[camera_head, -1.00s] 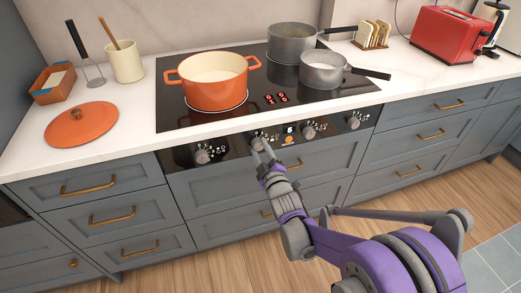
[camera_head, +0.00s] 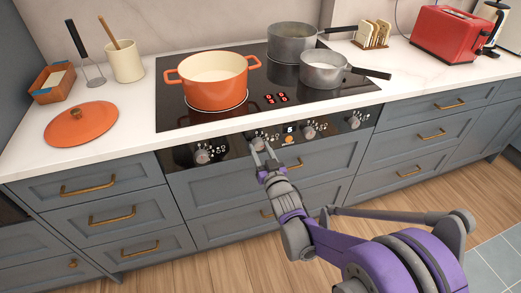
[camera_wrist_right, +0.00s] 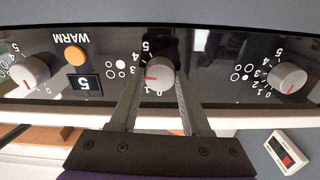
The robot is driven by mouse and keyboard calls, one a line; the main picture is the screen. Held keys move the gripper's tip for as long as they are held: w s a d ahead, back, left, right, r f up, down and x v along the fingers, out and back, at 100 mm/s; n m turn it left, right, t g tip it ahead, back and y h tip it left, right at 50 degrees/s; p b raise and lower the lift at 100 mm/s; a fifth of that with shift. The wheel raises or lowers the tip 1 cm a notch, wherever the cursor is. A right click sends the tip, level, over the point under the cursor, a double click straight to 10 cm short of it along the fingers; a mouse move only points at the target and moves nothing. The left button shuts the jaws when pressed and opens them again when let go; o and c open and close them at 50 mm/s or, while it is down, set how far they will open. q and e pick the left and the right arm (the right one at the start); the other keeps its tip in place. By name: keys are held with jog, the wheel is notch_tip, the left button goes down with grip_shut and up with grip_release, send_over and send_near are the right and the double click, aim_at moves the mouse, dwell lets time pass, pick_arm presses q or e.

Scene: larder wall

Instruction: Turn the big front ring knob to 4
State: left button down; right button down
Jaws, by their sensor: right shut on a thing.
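My right gripper (camera_head: 262,148) is at the second knob from the left on the black control strip. In the right wrist view, its two fingers (camera_wrist_right: 160,88) are shut on the sides of that grey knob (camera_wrist_right: 160,76). The wrist picture is upside down. The knob's red mark points to the left of the picture, toward the low part of its printed scale, which a finger partly hides. I cannot read the exact number. A ring symbol (camera_wrist_right: 115,70) is printed beside the knob. My left gripper is not in view.
Other knobs (camera_head: 202,156) (camera_wrist_right: 30,72) (camera_wrist_right: 290,78) flank the held one. A display (camera_wrist_right: 85,86) reads 5 beside an orange WARM button (camera_wrist_right: 75,54). An orange pot (camera_head: 216,82) and two grey pans (camera_head: 291,45) (camera_head: 325,69) stand on the hob above. Drawer handles (camera_head: 288,165) protrude below.

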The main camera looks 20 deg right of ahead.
jog(key=m, duration=0.4)
jog(key=shift+m, duration=0.4)
dwell(0.4)
jog(key=shift+c, duration=1.8)
grip_release()
jog(key=shift+s, duration=0.15)
jog(key=s, duration=1)
jog(key=shift+s+d+p, duration=0.2)
jog(key=shift+s+p, duration=0.1)
jog(key=shift+p, duration=0.05)
